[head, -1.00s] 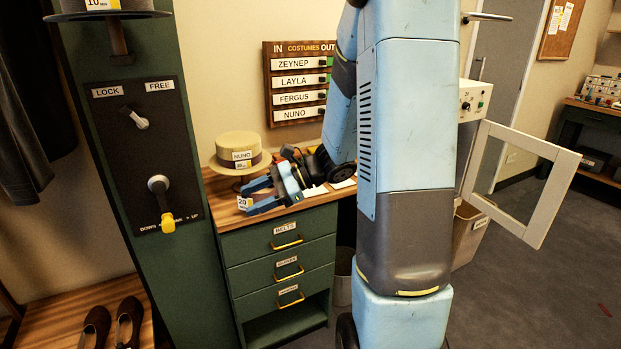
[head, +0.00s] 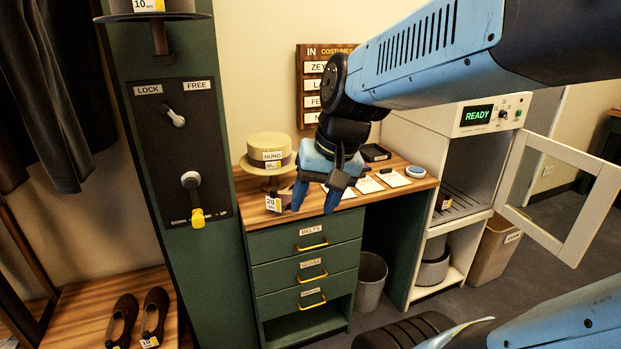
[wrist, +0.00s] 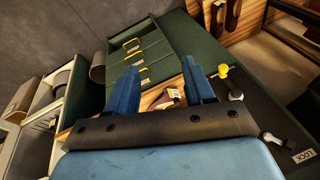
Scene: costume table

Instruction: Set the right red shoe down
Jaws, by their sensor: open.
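The right red shoe (head: 154,314), dark brownish red, rests on the wooden bench (head: 78,302) at the lower left. The left shoe (head: 122,319) stands beside it. Both have small tags at the near end. Part of the pair also shows at the top of the wrist view (wrist: 217,17). My gripper (head: 315,197) is open and empty, pointing down above the drawer cabinet, well to the right of the shoes. In the wrist view its blue fingers (wrist: 159,65) are spread. A small brown item with a tag (wrist: 173,95) shows beyond them, apart from both fingers.
A green post with a lever panel (head: 183,150) stands between bench and drawer cabinet (head: 305,265). A straw hat (head: 268,150) sits on the cabinet's top. At right are a white cabinet with its door open (head: 565,190) and a bin (head: 494,246).

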